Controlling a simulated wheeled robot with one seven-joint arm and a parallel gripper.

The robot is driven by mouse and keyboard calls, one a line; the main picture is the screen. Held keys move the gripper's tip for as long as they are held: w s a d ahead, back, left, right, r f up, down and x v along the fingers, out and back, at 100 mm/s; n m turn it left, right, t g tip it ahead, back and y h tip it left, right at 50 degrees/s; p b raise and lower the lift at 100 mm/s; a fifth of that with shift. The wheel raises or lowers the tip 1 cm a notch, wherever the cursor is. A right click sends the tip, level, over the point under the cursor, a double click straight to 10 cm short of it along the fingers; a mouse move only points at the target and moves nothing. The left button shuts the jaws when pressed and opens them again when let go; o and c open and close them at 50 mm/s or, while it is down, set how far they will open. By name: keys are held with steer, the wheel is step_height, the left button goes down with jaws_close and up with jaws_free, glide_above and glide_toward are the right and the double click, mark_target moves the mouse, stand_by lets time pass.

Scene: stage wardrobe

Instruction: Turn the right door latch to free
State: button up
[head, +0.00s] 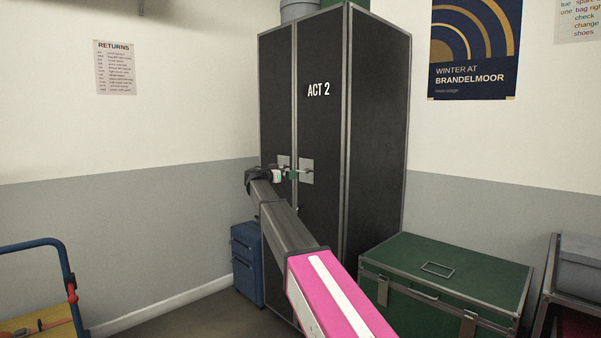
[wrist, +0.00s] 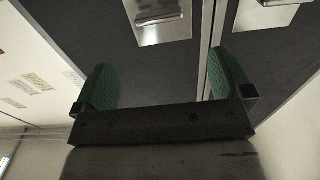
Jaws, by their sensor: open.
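A tall black wardrobe case (head: 322,130) marked "ACT 2" has two doors, both closed. The right door latch (head: 307,172) is a small metal handle on a pale square plate, lying about level. The left door has a similar latch plate (head: 284,161). My gripper (head: 291,175) is just in front of the latches, partly covering them in the head view. In the wrist view, which looks turned over, its green fingers (wrist: 164,84) are wide apart and empty. A latch handle (wrist: 158,18), seemingly the right one, is ahead between them, not touched. The other latch (wrist: 270,3) is cut off.
A green trunk (head: 440,270) stands right of the wardrobe. A blue suitcase (head: 246,262) stands at its left. A blue-railed cart (head: 38,290) is at the far left. A grey box (head: 580,265) sits on a stand at the right edge.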

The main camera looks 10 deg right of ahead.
mark_target(301, 171)
steer(key=x, duration=1)
steer(key=shift+d+f, duration=0.1)
steer(key=c, duration=0.9)
